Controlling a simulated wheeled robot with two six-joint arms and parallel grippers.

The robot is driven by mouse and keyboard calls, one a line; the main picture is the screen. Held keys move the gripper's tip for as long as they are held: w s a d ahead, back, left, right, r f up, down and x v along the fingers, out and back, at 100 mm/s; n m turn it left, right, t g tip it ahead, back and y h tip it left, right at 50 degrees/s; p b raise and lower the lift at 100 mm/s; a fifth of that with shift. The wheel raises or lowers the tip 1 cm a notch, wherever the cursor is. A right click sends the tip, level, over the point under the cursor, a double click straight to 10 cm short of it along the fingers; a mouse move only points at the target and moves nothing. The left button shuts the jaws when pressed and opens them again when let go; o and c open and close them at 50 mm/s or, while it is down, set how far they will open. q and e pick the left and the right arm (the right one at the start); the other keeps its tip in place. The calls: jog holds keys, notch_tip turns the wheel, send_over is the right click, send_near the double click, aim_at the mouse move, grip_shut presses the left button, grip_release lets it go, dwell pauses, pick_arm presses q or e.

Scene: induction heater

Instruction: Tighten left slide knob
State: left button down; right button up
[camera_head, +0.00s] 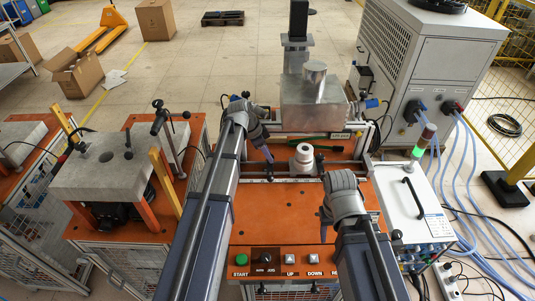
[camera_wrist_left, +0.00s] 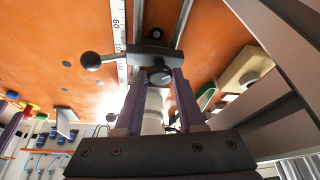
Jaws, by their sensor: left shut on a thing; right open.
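The left slide knob (camera_wrist_left: 160,76) is a small black knob under a dark clamp block (camera_wrist_left: 150,54) in the left wrist view. The block has a lever ending in a black ball (camera_wrist_left: 90,61) and sits across a rail by a white scale (camera_wrist_left: 119,40). My left gripper (camera_wrist_left: 157,78) is shut on the knob, one purple finger on each side. In the head view my left gripper (camera_head: 270,158) reaches down to the slide rails, and the knob is too small to make out there. My right gripper (camera_head: 323,230) is open and empty above the orange tabletop.
A white and grey cylinder (camera_head: 304,151) stands on the slide right of my left gripper. A metal box (camera_head: 312,105) stands behind. Buttons (camera_head: 290,258) line the front edge. A white power unit (camera_head: 413,205) stands to the right. The orange tabletop's middle (camera_head: 275,215) is clear.

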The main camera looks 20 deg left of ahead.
dwell(0.3)
pick_arm(q)
jog(key=c, duration=0.5)
grip_release()
jog(key=p+v, duration=0.7)
jog(key=v, duration=0.1)
jog(key=shift+d, duration=0.1)
pick_arm(e)
notch_tip(320, 180, up, 7)
